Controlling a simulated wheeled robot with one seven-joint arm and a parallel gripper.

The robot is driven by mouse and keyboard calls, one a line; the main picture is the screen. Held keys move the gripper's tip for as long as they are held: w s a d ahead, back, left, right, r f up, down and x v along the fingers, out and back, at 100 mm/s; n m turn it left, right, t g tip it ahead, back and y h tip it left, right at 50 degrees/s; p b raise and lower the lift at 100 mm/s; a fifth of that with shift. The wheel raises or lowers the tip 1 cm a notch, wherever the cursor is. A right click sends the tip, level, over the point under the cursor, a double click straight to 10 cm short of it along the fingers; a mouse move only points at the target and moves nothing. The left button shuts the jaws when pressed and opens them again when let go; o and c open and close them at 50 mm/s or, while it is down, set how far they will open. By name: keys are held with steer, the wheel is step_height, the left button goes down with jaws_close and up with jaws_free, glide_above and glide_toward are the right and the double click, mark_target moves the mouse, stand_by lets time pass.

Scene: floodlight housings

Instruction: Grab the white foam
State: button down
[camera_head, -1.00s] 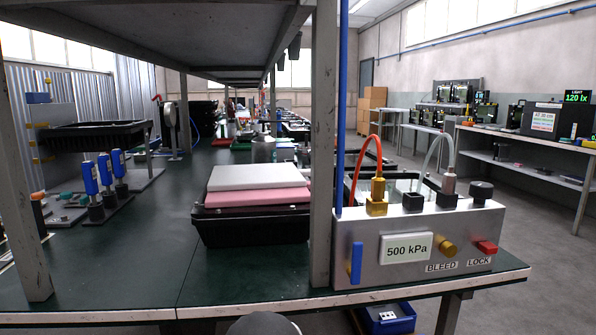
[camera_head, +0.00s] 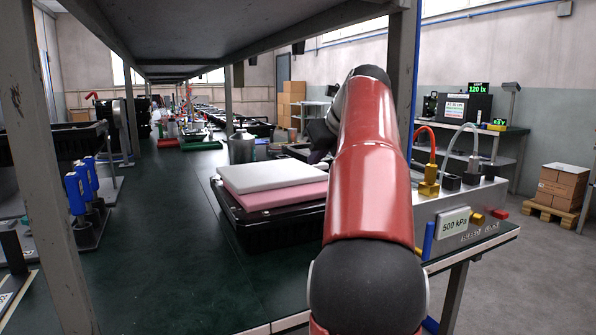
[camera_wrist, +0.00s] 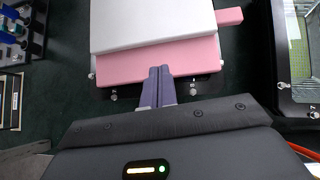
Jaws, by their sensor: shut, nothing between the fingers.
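The white foam (camera_head: 270,174) is a flat slab lying on top of a pink foam slab (camera_head: 284,200), which rests on a black tray (camera_head: 262,228) on the dark green bench. In the wrist view the white foam (camera_wrist: 150,24) fills the top middle, with the pink foam (camera_wrist: 140,63) showing along its near edge. My gripper (camera_wrist: 159,72) is shut and empty, its fingers together. The fingertips appear over the near edge of the pink foam, short of the white foam; whether they touch is unclear. In the head view my red arm hides the gripper fingers and the tray's right end.
A shelf post (camera_head: 403,75) stands right of the foam stack, with a shelf (camera_head: 250,45) overhead. A 500 kPa pressure box (camera_head: 455,215) sits at the bench's right edge. A metal canister (camera_head: 241,148) stands behind the foam.

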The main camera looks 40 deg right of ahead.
steer(key=b+x, duration=0.2)
steer(key=x, duration=0.7)
steer(key=shift+w+f, duration=0.25)
steer(key=shift+f, duration=0.05)
steer(key=shift+r, duration=0.1)
